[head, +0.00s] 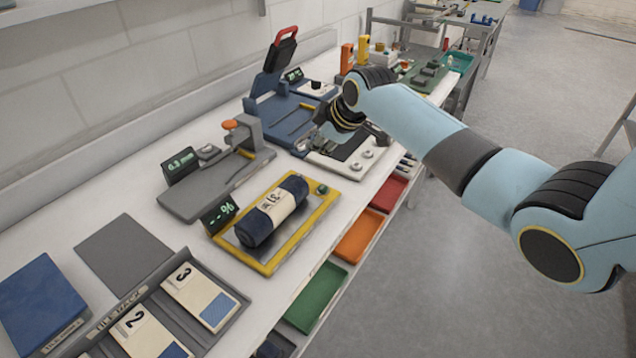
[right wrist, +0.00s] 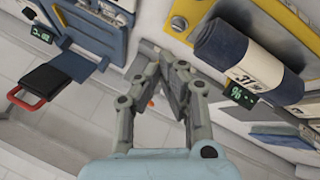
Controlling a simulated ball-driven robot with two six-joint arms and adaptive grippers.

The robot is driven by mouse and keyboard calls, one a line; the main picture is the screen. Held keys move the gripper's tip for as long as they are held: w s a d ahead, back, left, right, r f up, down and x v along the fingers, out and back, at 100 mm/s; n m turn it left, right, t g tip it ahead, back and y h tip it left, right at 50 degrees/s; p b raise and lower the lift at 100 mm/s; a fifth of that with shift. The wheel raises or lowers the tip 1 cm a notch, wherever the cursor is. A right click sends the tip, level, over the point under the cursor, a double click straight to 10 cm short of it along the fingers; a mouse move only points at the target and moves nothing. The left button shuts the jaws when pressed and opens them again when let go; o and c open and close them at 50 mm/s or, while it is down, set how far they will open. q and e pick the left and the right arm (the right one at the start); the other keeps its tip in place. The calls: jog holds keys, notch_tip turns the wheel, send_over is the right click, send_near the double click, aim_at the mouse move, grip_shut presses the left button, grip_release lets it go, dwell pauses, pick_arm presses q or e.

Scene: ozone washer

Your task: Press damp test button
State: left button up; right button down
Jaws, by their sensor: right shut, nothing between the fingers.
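The damp tester is a grey plate in a yellow frame (head: 268,265) on the bench. A dark blue roll with a pale label band (head: 272,211) lies on it. A small round green button (head: 322,189) sits at the frame's far right corner. The tester's display (head: 219,213) reads "--%". My right gripper (head: 322,130) is beyond the tester, above the bench and apart from the button. In the right wrist view its fingers (right wrist: 172,58) are together and empty, near the tester's corner with a round button (right wrist: 179,23). My left gripper is out of view.
A grey gauge with an orange knob (head: 229,125) stands left of the tester. A blue press with a red handle (head: 268,85) is behind. A white panel with round knobs (head: 345,168) lies near my right gripper. Coloured bins (head: 318,298) sit below the bench edge.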

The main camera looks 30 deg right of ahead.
jog(key=shift+f, duration=0.1)
jog(key=b, duration=0.7)
send_over(319, 188)
notch_tip(319, 188, down, 8)
jog(key=shift+f, duration=0.35)
jog(key=shift+f, duration=0.1)
dwell(0.9)
jog(key=shift+f+b, duration=0.3)
jog(key=shift+f+b, duration=0.3)
jog(key=shift+f, duration=0.2)
dwell(0.6)
jog(key=shift+r, duration=0.1)
jog(key=shift+r+p, duration=0.8)
jog(key=shift+p, duration=0.15)
